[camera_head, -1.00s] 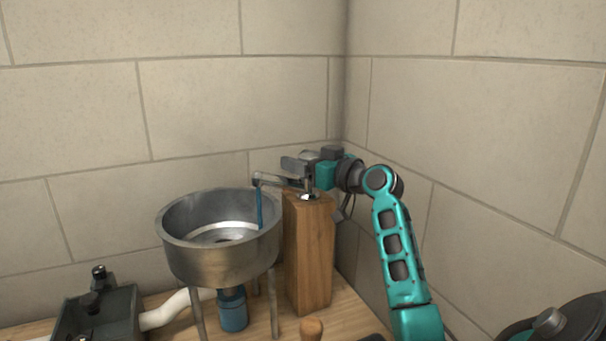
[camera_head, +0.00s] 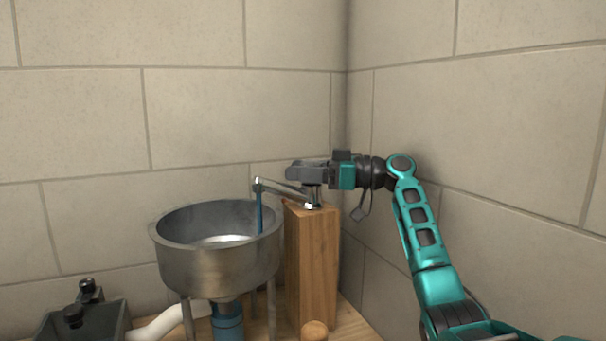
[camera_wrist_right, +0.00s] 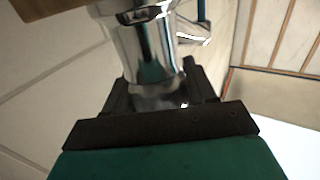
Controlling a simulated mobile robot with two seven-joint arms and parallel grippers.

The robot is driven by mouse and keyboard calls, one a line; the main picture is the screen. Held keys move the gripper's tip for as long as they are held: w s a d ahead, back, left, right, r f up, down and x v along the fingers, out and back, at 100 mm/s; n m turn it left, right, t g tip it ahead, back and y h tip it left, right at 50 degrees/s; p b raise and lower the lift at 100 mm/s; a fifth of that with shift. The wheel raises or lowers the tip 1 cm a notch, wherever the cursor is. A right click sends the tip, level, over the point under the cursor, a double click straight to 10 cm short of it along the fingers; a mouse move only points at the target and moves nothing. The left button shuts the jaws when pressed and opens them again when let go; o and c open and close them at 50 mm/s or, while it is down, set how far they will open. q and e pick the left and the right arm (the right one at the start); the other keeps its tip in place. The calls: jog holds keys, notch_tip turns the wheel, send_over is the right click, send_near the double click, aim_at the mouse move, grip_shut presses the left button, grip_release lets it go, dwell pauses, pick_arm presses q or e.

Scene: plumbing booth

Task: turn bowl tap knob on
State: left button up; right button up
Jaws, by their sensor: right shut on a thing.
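The chrome tap (camera_head: 290,191) stands on top of a wooden post, its spout reaching left over the metal bowl (camera_head: 215,262). A blue stream (camera_head: 259,212), apparently water, hangs from the spout end down into the bowl. My right gripper (camera_head: 300,172) is at the top of the tap, reaching in from the right. In the right wrist view, my right gripper (camera_wrist_right: 160,100) is shut on the chrome tap knob (camera_wrist_right: 148,55), with the dark jaws on both sides of it. The knob is mostly hidden by the gripper in the head view. My left gripper is not in view.
The wooden post (camera_head: 312,265) stands right beside the bowl, close to the wall corner. A dark box (camera_head: 85,322) with black knobs and a white pipe (camera_head: 158,325) are at the lower left.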

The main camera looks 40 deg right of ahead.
aim_at(303, 161)
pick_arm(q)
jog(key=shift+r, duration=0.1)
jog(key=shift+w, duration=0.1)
pick_arm(e)
jog(key=o, duration=0.9)
jog(key=shift+o, duration=0.2)
pick_arm(q)
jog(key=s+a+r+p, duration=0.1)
jog(key=p, duration=0.3)
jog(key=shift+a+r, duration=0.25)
pick_arm(e)
notch_tip(303, 161, up, 20)
